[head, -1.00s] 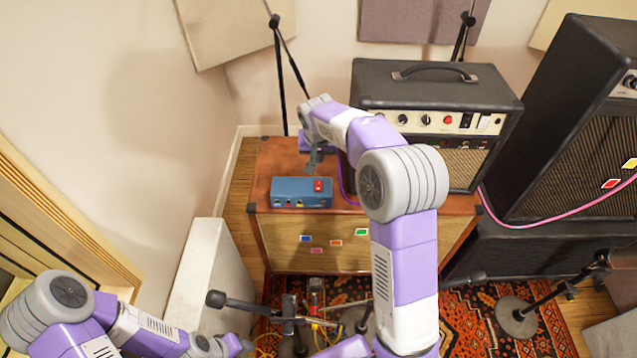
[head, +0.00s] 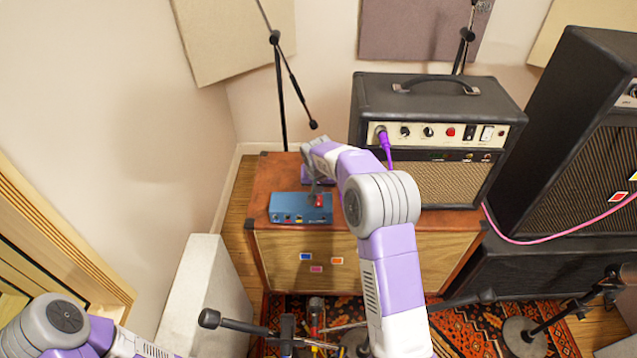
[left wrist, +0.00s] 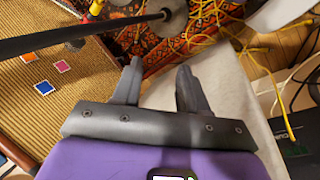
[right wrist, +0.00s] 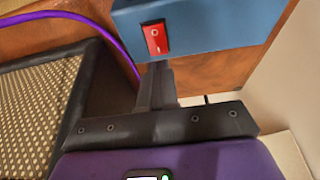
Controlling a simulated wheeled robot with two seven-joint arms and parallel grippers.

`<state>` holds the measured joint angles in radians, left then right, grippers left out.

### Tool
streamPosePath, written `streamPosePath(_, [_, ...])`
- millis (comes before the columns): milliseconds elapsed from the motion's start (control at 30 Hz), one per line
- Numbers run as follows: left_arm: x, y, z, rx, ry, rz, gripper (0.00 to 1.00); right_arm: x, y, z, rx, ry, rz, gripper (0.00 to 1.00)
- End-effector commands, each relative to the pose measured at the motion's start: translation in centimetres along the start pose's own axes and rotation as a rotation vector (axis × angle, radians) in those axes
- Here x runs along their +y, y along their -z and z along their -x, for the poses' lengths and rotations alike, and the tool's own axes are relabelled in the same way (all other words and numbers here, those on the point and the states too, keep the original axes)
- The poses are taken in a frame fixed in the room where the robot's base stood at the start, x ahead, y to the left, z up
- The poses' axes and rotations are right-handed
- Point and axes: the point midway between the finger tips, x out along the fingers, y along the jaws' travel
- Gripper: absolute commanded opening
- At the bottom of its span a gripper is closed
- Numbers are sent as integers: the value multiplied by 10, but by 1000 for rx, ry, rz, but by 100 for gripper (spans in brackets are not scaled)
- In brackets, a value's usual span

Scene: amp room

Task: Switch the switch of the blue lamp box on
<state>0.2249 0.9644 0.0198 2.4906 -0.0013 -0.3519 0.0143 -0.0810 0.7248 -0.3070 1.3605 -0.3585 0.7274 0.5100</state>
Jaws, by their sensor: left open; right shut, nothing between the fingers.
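The blue lamp box (head: 290,212) sits on top of the brown wooden cabinet (head: 275,180). Its red rocker switch (head: 319,201) is at the right end of the box. The box (right wrist: 215,28) and switch (right wrist: 156,38) show close up in the right wrist view, with a round mark on one end of the switch. My right gripper (right wrist: 158,70) is shut and empty, its tips right by the switch's edge; I cannot tell if they touch. My left gripper (left wrist: 160,68) is open and empty, low near the cabinet front, outside the head view.
A black amplifier (head: 440,105) stands on the cabinet right of the box, with a purple cable (head: 386,148) plugged in. A microphone stand (head: 280,90) rises behind. Yellow cables (left wrist: 225,50) lie near my left gripper.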

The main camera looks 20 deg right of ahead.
Motion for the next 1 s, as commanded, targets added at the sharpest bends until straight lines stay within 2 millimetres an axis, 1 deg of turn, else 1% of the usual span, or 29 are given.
streamPosePath(33, [-2,0,-5,0,0,0,43,0,-3,-10,-1,0,1,0])
streamPosePath(100, [-3,0,-8,0,0,0,43,0,-4,-16,0,1,1,0])
streamPosePath(233, [-4,0,-10,0,0,0,43,0,-6,-24,0,0,1,0])
streamPosePath(633, [-3,0,-9,0,0,0,43,0,-6,-24,-1,0,1,0])
streamPosePath(733, [-1,0,-2,0,0,0,43,0,-5,-24,-17,-1,0,0])
streamPosePath(800, [2,0,6,0,0,0,43,0,-5,-25,-38,-2,2,0])
streamPosePath(1000, [1,0,2,0,0,0,43,0,-7,-28,-40,-1,2,0])
